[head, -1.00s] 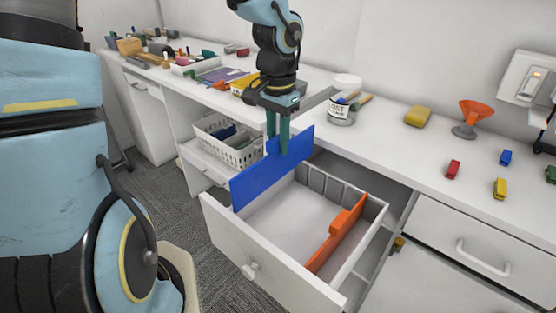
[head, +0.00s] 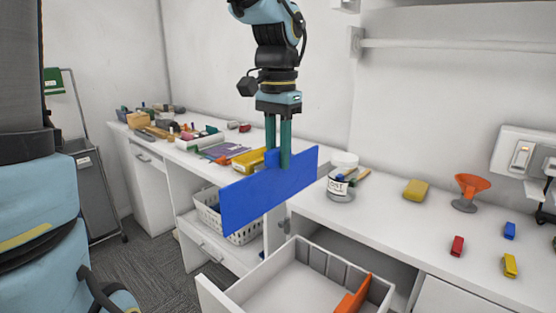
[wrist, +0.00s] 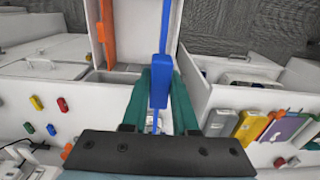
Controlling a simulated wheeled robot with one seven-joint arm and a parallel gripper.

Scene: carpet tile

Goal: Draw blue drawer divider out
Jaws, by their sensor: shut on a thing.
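The blue drawer divider (head: 262,194) is a flat rectangular panel with a small tab on its top edge. My gripper (head: 278,160) is shut on that tab and holds the divider upright in the air, above and apart from the open drawer (head: 210,297). The wrist view shows the divider edge-on (wrist: 160,80) between the green fingers of my gripper (wrist: 160,88). The drawer is pulled out, with slots along its back wall. An orange divider (head: 353,296) stands in it on the right. The drawer's front part is cut off in the head view.
A white basket (head: 240,234) sits on a lower shelf behind the divider. The countertop holds a labelled jar (head: 341,187), a yellow sponge (head: 416,190), an orange funnel (head: 470,190) and small coloured blocks (head: 457,246).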

